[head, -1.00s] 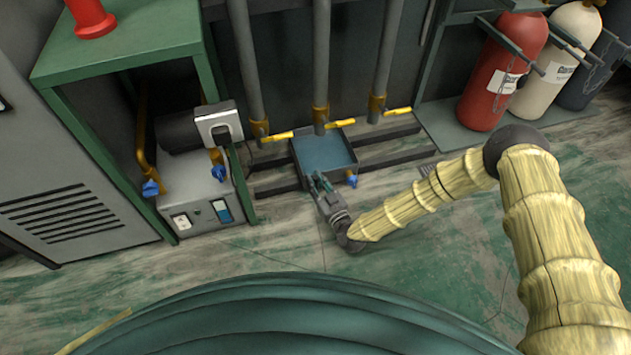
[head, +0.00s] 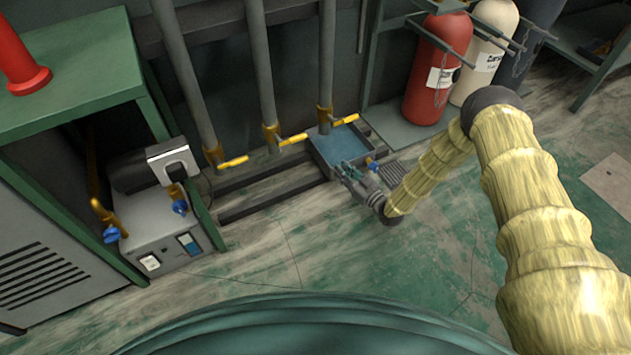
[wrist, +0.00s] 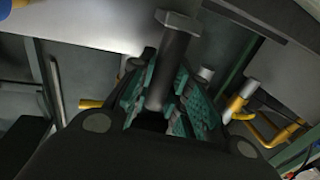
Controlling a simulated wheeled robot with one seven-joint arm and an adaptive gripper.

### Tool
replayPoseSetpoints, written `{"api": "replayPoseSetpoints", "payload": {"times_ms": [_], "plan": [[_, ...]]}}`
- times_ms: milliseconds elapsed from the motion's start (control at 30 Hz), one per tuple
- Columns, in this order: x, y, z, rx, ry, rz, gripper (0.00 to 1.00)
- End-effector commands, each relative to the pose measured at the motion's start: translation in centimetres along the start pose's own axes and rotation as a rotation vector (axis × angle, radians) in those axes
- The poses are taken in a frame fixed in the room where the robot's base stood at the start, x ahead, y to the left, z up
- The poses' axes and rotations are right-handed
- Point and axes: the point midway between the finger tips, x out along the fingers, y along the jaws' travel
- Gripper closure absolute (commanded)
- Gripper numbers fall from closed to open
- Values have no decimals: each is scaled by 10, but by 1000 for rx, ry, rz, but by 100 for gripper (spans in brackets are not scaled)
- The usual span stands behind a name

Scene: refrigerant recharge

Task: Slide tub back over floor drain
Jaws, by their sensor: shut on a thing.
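The square grey tub (head: 342,148) with a blue inside sits low by the wall, beneath the rightmost of three grey pipes. My gripper (head: 352,172) is at the tub's near side, shut on its handle. In the wrist view, a grey post with a flat cap, which looks like the tub's handle (wrist: 172,60), stands between my teal finger pads (wrist: 160,98). A small blue-handled brass valve (head: 372,164) is on the tub's near right side. The slotted floor drain (head: 393,172) lies just right of the tub, partly hidden by my arm.
Dark rails (head: 262,192) run along the wall left of the tub. Yellow-handled taps (head: 233,162) hang on the pipes. A red cylinder (head: 437,75) stands on a rack at right. A green cabinet (head: 70,90) holds a grey machine (head: 158,228) at left. Open floor lies in front.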

Motion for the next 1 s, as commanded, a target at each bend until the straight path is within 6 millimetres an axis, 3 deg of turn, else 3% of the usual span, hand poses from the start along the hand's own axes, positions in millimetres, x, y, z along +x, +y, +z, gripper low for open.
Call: {"api": "replayPoseSetpoints", "payload": {"times_ms": [100,400,600,1000], "plan": [[-7,37,1,-5,2,2,100],[-18,94,1,-3,1,1,100],[-21,108,0,-1,1,0,100],[-23,114,0,-2,1,6,100]]}}
